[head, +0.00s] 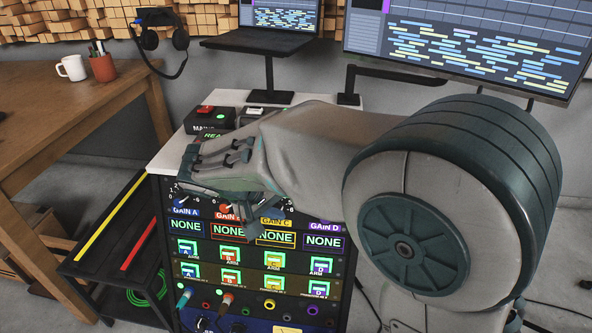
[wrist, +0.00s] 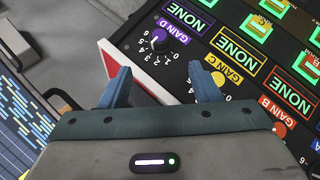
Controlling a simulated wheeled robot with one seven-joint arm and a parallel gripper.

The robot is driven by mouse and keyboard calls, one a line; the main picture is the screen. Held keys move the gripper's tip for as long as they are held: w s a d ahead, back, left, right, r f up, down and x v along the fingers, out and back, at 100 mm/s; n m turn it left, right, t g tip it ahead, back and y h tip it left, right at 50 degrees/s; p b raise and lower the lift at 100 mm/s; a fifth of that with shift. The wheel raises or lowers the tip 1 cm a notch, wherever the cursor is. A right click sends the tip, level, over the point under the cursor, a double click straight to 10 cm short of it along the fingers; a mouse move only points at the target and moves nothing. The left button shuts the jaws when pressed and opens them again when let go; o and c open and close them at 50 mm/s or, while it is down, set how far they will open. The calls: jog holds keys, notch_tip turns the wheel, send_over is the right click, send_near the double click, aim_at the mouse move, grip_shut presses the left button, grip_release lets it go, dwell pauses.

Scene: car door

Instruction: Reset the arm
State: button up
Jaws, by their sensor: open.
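My gripper (wrist: 163,86) is open in the wrist view, its two blue-grey fingers apart with nothing between them. It is in front of the upper part of the rack panel (head: 341,264), near the purple GAIN D knob (wrist: 158,42) and the yellow GAIN C knob (wrist: 218,79). I cannot tell whether a finger touches the panel. My arm (head: 316,143) reaches from the right across the rack top in the head view and hides part of the knob row. Below the GAIN labels, the displays (head: 324,242) read NONE. The ARM switches (head: 187,250) under them glow green.
A control box with a red button (head: 205,110) sits on the white rack top. A laptop (head: 262,38) and a large monitor (head: 465,45) stand behind. A wooden desk (head: 60,115) and a low black shelf (head: 105,235) are at left. Cables plug in below.

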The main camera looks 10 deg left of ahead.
jog(key=s+d+r+m+g+y+p, duration=0.1)
jog(key=s+d+r+y+p, duration=0.1)
jog(key=s+d+r+p, duration=0.2)
jog(key=s+d+r+m+g+y+p, duration=0.1)
jog(key=s+d+r+p, duration=0.3)
jog(key=d+r+p, duration=0.6)
jog(key=s+d+r+m+y+p, duration=0.2)
jog(key=s+d+r+p, duration=0.3)
jog(key=d+r+p, duration=0.3)
notch_tip(320, 180, up, 5)
jog(key=y+p, duration=0.1)
jog(key=p, duration=0.6)
jog(key=shift+f+m+g+y, duration=0.15)
jog(key=shift+m+g+y, duration=0.25)
jog(key=shift+a, duration=0.1)
